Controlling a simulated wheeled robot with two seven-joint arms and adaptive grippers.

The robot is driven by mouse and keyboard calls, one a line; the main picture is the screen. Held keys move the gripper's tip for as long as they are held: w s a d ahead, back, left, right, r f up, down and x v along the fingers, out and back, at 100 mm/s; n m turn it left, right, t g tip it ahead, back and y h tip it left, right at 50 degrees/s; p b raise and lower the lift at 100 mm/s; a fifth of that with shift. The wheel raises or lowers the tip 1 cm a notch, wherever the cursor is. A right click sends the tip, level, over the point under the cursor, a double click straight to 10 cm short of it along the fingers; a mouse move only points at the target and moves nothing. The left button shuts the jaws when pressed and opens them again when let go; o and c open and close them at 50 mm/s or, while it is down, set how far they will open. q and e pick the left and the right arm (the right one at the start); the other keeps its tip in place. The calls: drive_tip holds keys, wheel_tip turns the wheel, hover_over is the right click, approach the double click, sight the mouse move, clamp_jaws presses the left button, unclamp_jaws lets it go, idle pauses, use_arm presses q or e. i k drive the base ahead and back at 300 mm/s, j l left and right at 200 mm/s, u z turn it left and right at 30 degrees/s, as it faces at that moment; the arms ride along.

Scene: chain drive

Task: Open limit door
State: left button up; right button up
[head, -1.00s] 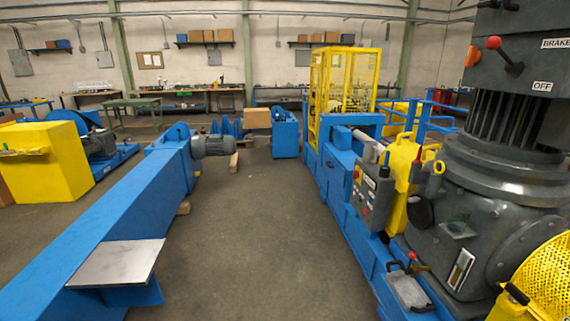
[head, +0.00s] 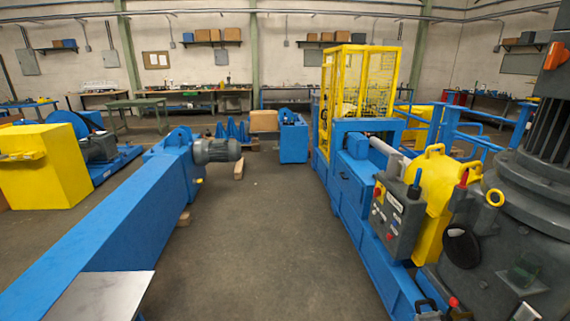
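No part is clearly marked as the limit door, so I cannot tell which one it is. On the right stands a blue machine frame (head: 343,185) with a yellow mesh cage (head: 363,52) at its far end. A grey control box (head: 394,217) with buttons sits on its near side, beside a yellow guard (head: 437,190). A large dark grey machine body (head: 525,215) fills the right edge, with a round black part (head: 461,245) on its front. Neither of my grippers is in view.
A long blue beam (head: 110,225) with a grey motor (head: 216,150) runs along the left. A metal plate (head: 100,299) is at its near end. The grey floor (head: 265,235) between beam and machine is clear. A blue unit (head: 293,142) stands farther back.

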sight(352, 148)
drive_tip(key=i+z, duration=0.15)
drive_tip(key=i, duration=0.65)
drive_tip(key=i+j+z, duration=0.15)
drive_tip(key=i, duration=0.6)
drive_tip(key=i+z, duration=0.25)
drive_tip(key=i, duration=0.55)
drive_tip(key=i+z, duration=0.1)
drive_tip(key=i, duration=1)
drive_tip(key=z, duration=0.35)
